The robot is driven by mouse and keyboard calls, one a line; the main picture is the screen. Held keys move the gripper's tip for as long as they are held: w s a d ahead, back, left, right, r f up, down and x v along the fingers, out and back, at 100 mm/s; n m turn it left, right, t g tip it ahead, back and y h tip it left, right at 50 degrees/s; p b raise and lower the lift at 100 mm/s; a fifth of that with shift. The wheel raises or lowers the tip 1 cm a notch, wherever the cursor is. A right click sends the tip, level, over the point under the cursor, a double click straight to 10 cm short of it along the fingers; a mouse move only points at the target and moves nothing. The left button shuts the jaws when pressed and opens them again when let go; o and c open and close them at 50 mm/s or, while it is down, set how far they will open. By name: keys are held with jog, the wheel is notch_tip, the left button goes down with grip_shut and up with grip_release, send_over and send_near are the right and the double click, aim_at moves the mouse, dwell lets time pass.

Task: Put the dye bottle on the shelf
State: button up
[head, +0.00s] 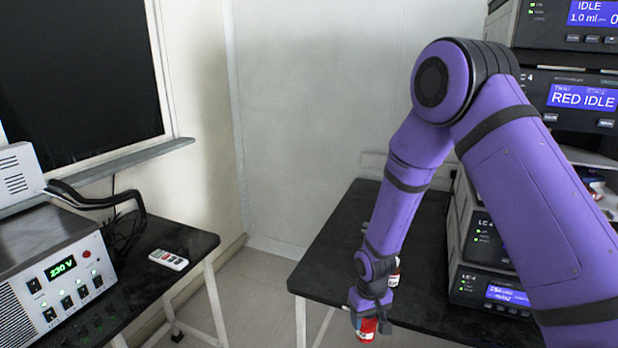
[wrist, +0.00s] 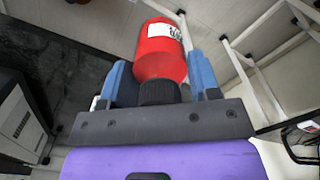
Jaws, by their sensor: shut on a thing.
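The dye bottle is red with a black cap and a white label; in the wrist view the dye bottle (wrist: 160,52) sits between the two blue fingers. My gripper (wrist: 157,76) is shut on it near the cap end. In the head view my gripper (head: 369,311) is low at the front-left edge of the right bench, with the red bottle (head: 366,329) showing below it. An open shelf bay (head: 597,183) with some items in it shows at the right edge, between stacked instruments, partly hidden by my arm.
The black right bench (head: 325,245) carries instrument stacks (head: 484,240) on its right. A small bottle (head: 394,274) shows just behind my gripper. The left bench holds a power unit (head: 60,270) and a white remote (head: 168,259). Open floor lies between the benches.

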jog(key=w+d+r+m, duration=0.1)
jog(key=w+d, duration=0.2)
jog(key=d, duration=0.5)
jog(key=w+d+r+m, duration=0.1)
jog(key=w+d+m, duration=0.1)
jog(key=d, duration=0.5)
jog(key=shift+w+d+r, duration=0.3)
jog(key=shift+w+d, duration=0.1)
jog(key=shift+w, duration=0.2)
